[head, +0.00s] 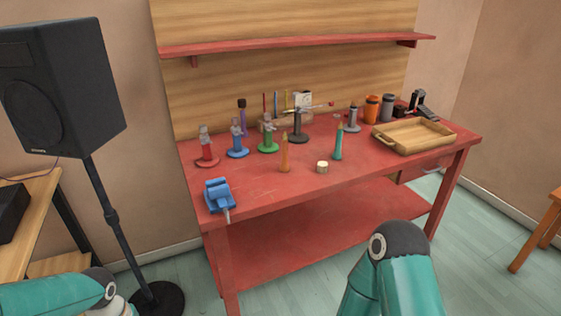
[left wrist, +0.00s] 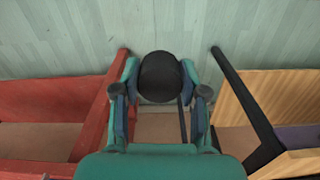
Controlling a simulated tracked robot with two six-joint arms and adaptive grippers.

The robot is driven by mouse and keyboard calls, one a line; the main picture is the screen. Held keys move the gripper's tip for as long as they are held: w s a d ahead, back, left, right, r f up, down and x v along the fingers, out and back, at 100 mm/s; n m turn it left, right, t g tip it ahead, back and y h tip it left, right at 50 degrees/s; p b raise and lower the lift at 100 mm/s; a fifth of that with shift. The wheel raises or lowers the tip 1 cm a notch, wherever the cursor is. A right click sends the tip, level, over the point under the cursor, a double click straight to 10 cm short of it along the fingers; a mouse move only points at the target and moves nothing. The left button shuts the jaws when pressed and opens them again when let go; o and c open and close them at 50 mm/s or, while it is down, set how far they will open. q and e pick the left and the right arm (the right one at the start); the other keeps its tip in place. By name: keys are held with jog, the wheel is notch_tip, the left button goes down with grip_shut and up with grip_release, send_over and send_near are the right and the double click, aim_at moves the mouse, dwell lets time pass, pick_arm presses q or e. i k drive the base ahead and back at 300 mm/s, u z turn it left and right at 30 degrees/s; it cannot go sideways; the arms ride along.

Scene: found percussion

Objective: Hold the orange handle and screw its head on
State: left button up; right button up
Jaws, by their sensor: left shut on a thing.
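The orange handle (head: 285,155) stands upright on the red workbench (head: 250,190), near its front edge. A short cream cylinder with a dark band (head: 322,167) stands to its right; it may be the head. A teal handle (head: 338,143) stands just behind that. What this dark thing is I cannot tell. In the head view both grippers are out of sight.
A blue vise (head: 219,194) sits at the bench's front left corner. Several coloured stands (head: 237,146) line the back, with a wooden tray (head: 413,136) at right. A speaker on a stand (head: 55,90) stands left of the bench. Bench space around the orange handle is clear.

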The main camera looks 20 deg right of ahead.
aim_at(284, 167)
jog(key=z, duration=0.05)
jog(key=i, duration=0.95)
jog(key=u, duration=0.05)
